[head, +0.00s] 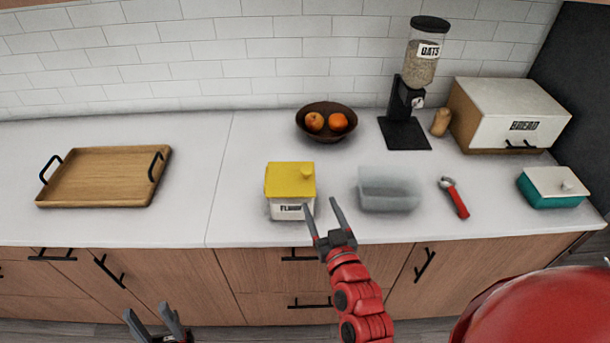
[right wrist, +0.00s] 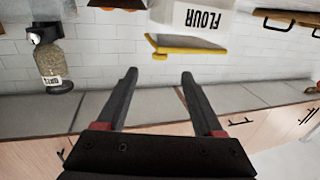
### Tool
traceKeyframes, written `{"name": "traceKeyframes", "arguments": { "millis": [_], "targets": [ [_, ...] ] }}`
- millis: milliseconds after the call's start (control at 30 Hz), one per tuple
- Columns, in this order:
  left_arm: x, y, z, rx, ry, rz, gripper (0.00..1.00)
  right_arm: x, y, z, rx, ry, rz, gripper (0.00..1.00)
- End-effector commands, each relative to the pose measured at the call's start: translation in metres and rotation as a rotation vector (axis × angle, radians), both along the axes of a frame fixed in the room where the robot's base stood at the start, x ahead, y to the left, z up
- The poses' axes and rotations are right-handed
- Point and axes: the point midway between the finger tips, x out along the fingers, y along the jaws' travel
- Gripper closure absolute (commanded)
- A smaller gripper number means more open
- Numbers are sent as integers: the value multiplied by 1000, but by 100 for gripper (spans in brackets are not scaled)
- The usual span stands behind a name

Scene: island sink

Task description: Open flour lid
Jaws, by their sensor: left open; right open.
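The flour container (head: 290,211) is a white box labelled FLOUR, standing near the counter's front edge. Its yellow lid (head: 285,182) sits on top, with a small round knob (head: 306,174) toward the right. My right gripper (head: 322,214) is open and empty, just right of the container and apart from it. In the right wrist view, the container (right wrist: 180,12) and lid (right wrist: 190,51) appear upside down, beyond the open fingers (right wrist: 159,75). My left gripper (head: 153,322) is open and empty, low in front of the cabinets, partly cut off by the lower picture edge.
A clear bin (head: 389,192) stands right of the flour, with a red-handled tool (head: 456,200) beside it. A fruit bowl (head: 326,133) and an oats dispenser (head: 405,132) are behind. A bread box (head: 508,118) and teal box (head: 550,196) stand right. A wooden tray (head: 85,190) lies left; counter between is clear.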

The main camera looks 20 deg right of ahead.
Motion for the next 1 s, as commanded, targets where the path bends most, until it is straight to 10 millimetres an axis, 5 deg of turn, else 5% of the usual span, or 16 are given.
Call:
{"name": "traceKeyframes", "arguments": {
  "millis": [67,500,1000],
  "targets": [
    [0,0,-7,0,0,0,50,15,0,1,1,-8,0,31],
    [0,0,32,0,0,0,50,100,-4,7,0,-6,-1,31],
    [0,0,38,0,0,0,50,127,-4,2,0,-3,0,31]
  ]
}}
